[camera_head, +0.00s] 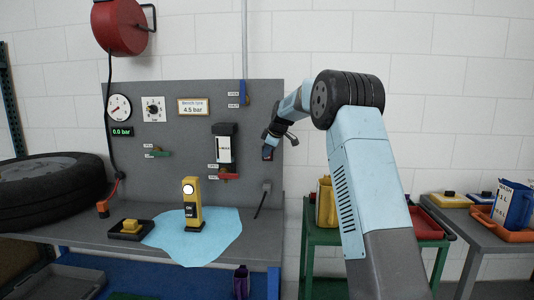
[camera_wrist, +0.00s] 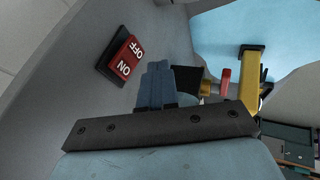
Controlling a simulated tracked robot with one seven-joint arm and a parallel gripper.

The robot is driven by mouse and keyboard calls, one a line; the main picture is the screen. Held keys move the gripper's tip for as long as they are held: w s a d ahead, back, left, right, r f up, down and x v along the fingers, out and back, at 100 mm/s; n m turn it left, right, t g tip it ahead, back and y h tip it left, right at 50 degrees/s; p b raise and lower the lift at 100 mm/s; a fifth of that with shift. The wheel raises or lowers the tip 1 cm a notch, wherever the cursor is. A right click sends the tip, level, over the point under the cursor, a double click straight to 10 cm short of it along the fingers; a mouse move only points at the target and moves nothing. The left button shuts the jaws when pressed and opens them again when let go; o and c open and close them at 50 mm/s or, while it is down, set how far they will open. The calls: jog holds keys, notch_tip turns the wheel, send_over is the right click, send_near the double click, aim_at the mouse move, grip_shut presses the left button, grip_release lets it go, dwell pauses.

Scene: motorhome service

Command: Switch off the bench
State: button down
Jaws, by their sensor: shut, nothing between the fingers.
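The bench switch (camera_wrist: 122,55) is a red rocker marked ON and OFF in a dark frame on the grey panel. In the wrist view it is upper left of my gripper's fingertips (camera_wrist: 157,72). I cannot tell which half is pressed in. In the head view the switch (camera_head: 268,153) is small and dark at the panel's right side, with my gripper (camera_head: 271,136) close by it. My gripper is shut and empty. I see no clear contact with the switch. A yellow unit (camera_head: 192,212) on the bench has a bright white round face.
The grey panel (camera_head: 180,105) carries gauges, a 4.5 bar sign and several coloured valve handles. A lever (camera_head: 262,200) is below the switch. A tyre (camera_head: 50,190) and a black tray (camera_head: 117,237) are on the bench at left. A green stand (camera_head: 308,238) is at right.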

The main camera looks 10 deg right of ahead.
jog(key=v, duration=1)
jog(key=shift+s, duration=0.25)
jog(key=shift+d+r, duration=0.1)
jog(key=shift+r, duration=0.1)
